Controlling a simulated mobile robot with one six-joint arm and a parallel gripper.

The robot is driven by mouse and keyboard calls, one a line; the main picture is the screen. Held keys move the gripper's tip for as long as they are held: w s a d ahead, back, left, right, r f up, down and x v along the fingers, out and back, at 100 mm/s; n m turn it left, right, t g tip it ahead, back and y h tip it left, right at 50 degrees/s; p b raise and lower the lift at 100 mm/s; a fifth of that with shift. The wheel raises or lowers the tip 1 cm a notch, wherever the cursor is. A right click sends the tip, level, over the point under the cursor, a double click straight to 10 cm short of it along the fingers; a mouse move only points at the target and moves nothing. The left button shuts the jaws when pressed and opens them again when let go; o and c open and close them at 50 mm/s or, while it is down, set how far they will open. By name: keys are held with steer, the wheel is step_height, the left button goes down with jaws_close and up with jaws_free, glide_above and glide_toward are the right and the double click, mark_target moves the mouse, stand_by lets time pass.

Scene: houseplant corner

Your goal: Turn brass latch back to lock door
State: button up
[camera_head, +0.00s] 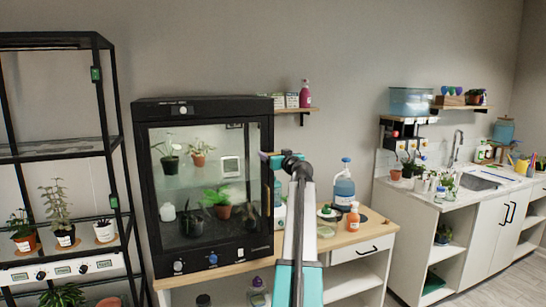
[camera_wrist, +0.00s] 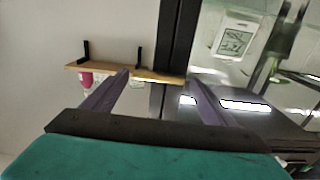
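A black plant cabinet (camera_head: 259,120) with a glass door (camera_head: 210,215) stands on the wooden counter; the door looks closed. My gripper (camera_head: 272,158) is at the cabinet's upper right front edge. In the wrist view the two purple fingers of my gripper (camera_wrist: 160,78) are spread apart, one on each side of the black cabinet frame (camera_wrist: 176,40).
A wall shelf (camera_head: 297,110) with a pink bottle (camera_head: 305,94) and small boxes is behind, right of the cabinet. A blue bottle (camera_head: 344,184) and an orange bottle (camera_head: 353,217) stand on the counter to the right. A black rack (camera_head: 110,150) with plants stands left.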

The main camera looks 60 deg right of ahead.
steer(key=shift+s, duration=0.15)
steer(key=b+v, duration=0.3)
steer(key=v, duration=1)
steer(key=shift+s+a, duration=0.25)
stand_by(0.6)
